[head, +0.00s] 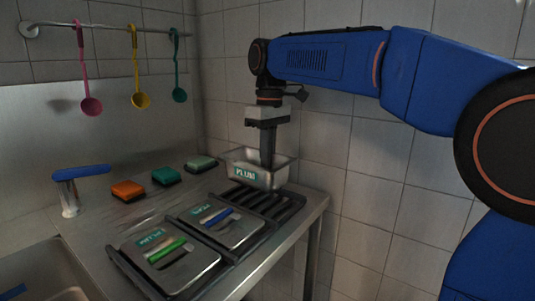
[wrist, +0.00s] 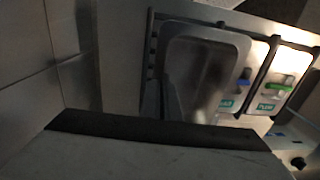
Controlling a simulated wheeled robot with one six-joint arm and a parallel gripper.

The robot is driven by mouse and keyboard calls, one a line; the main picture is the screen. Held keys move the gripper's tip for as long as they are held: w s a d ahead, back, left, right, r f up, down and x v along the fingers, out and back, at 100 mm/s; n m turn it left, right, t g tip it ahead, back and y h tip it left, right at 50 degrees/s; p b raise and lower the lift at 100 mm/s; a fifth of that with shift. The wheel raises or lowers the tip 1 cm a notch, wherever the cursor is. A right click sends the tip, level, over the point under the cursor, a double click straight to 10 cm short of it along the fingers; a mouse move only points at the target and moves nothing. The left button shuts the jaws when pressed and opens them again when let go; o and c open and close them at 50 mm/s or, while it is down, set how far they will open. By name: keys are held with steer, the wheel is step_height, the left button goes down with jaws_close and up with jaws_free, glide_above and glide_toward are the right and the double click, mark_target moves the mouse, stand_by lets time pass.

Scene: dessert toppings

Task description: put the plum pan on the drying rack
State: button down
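The plum pan (head: 280,178) is a steel pan with a green PLUM label on its front. It sits at the far end of the black drying rack (head: 262,202), and I cannot tell whether it rests on the bars or is held just above them. My gripper (head: 267,160) points straight down with its dark fingers reaching into the pan. The wrist view shows the pan (wrist: 205,62) close below, over the rack's bars (wrist: 151,45). The gap between the fingers is hidden, so their grip on the pan wall is unclear.
Orange (head: 128,189), teal (head: 166,175) and green (head: 201,163) sponges lie behind. A tap (head: 80,175) stands left; a tiled wall (head: 355,190) is at right.

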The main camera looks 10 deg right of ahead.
steer(key=shift+f, duration=2.5)
steer(key=c, duration=1.9)
jaws_free()
steer(key=shift+c, duration=0.2)
step_height(320, 180, up, 17)
steer(key=shift+m+t, duration=0.5)
steer(key=shift+m, duration=0.4)
steer(key=s+d+f, duration=0.1)
steer(key=d, duration=0.1)
steer(key=s+d+f, duration=0.1)
steer(key=d, duration=0.1)
steer(key=s+d+f, duration=0.1)
steer(key=s+f, duration=0.1)
steer(key=shift+d, duration=0.4)
steer(key=s+d+f+m+t, duration=0.1)
steer(key=s+d+f+m, duration=0.1)
steer(key=s+d+f, duration=0.2)
steer(key=s+d+f+m+t, duration=0.2)
steer(key=s+d+f, duration=0.2)
steer(key=s+f, duration=0.6)
steer(key=s+d+f+m+t, duration=0.1)
steer(key=s+d+f+m, duration=0.2)
steer(key=s+f, duration=0.5)
step_height(320, 180, down, 9)
steer(key=shift+d+r+h, duration=0.1)
steer(key=shift+d+h, duration=0.2)
steer(key=shift+d, duration=0.6)
